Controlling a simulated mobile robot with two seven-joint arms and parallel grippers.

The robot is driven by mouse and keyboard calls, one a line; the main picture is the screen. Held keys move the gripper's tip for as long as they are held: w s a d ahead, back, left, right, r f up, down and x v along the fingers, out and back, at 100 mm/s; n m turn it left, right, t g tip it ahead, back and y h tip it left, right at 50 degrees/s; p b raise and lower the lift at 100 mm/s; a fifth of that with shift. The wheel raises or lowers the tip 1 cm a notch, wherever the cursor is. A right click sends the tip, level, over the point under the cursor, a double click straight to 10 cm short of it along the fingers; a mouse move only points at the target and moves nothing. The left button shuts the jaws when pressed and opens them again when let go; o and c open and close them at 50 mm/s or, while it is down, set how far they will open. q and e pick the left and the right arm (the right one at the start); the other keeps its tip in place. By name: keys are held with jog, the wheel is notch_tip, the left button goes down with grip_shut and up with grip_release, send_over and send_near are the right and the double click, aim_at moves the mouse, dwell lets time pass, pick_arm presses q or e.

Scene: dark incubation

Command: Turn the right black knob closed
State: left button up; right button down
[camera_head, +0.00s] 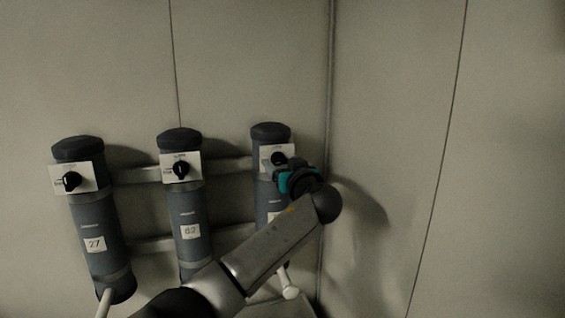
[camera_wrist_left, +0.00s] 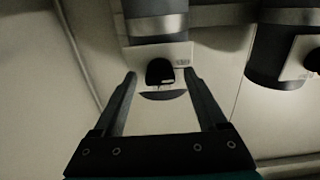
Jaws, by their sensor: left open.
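The right black knob (camera_head: 278,158) sits on a white plate (camera_head: 267,152) near the top of the right grey cylinder (camera_head: 270,198). My left gripper (camera_head: 283,168) is just in front of and below this knob, and my arm covers part of the cylinder. In the left wrist view the knob (camera_wrist_left: 160,71) shows between the tips of my open left gripper (camera_wrist_left: 160,74), with a gap on both sides. I cannot tell whether the fingertips reach around it in depth. The knob's exact turn is hard to read. My right gripper is not in view.
The middle cylinder (camera_head: 190,215) and left cylinder (camera_head: 95,225) carry similar black knobs, the middle knob (camera_head: 181,169) and left knob (camera_head: 71,181). Rails (camera_head: 140,174) run behind them along the wall. A wall corner (camera_head: 328,120) is close to the right of my gripper.

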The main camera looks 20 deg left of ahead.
pick_arm(q)
grip_shut()
dwell(0.7)
